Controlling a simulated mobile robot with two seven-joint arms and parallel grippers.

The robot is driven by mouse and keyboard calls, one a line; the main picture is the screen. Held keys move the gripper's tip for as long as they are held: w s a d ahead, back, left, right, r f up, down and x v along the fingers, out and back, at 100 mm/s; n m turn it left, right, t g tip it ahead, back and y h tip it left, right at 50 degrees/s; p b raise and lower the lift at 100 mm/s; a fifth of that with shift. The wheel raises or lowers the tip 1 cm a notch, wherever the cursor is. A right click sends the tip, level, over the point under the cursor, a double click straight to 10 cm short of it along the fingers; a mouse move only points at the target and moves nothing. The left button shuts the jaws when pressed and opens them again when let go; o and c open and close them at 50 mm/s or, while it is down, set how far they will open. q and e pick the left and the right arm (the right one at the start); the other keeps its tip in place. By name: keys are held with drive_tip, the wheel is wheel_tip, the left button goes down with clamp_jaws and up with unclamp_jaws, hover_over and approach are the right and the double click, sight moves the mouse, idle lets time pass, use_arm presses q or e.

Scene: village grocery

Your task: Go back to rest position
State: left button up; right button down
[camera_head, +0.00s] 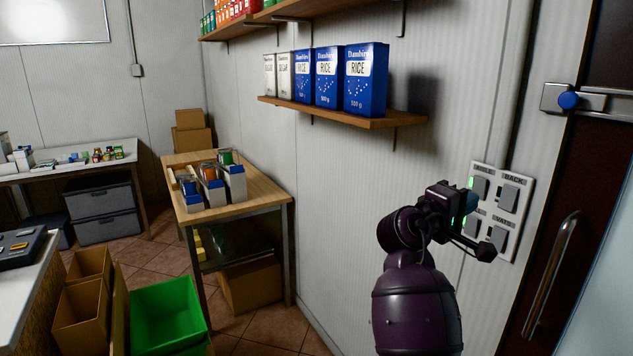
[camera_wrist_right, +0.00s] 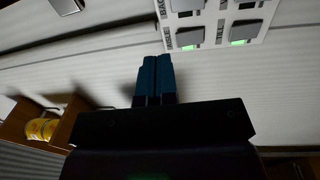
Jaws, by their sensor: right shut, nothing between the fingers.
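My right gripper (camera_head: 484,250) is raised in front of the wall, close to a white switch panel (camera_head: 514,210) with several grey rocker switches. In the right wrist view its two dark blue fingers (camera_wrist_right: 155,78) are shut together with nothing between them. The switch panel shows at the top of that view (camera_wrist_right: 252,12), beyond the fingertips, with green light at two switches. The gripper partly covers the panel's left side in the head view. I cannot tell whether the fingers touch the panel. My left gripper is not in view.
A wall shelf (camera_head: 342,115) with rice and sugar boxes hangs left of my right arm. A dark door (camera_head: 575,200) with a metal handle is at right. A wooden table (camera_head: 268,192), a green crate (camera_head: 168,312) and cardboard boxes (camera_head: 82,315) stand at left.

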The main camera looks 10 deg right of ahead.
drive_tip(key=w+a+t+y, duration=0.6)
drive_tip(key=t, duration=0.3)
drive_tip(key=s+a+f+t+y, duration=0.1)
drive_tip(key=s+a+f+y, duration=0.1)
drive_tip(key=f+y, duration=0.35)
drive_tip(key=s+a+f+t+y, duration=0.1)
drive_tip(key=s+a+f+y, duration=0.1)
drive_tip(key=f, duration=0.6)
drive_tip(key=s+d+f+m+g+y, duration=0.2)
drive_tip(key=s+f+g, duration=0.4)
drive_tip(key=s+f, duration=2.4)
drive_tip(key=shift+s+d+f+m+g+y, duration=0.2)
drive_tip(key=shift+m+g+y, duration=0.2)
drive_tip(key=shift+m+y, duration=0.35)
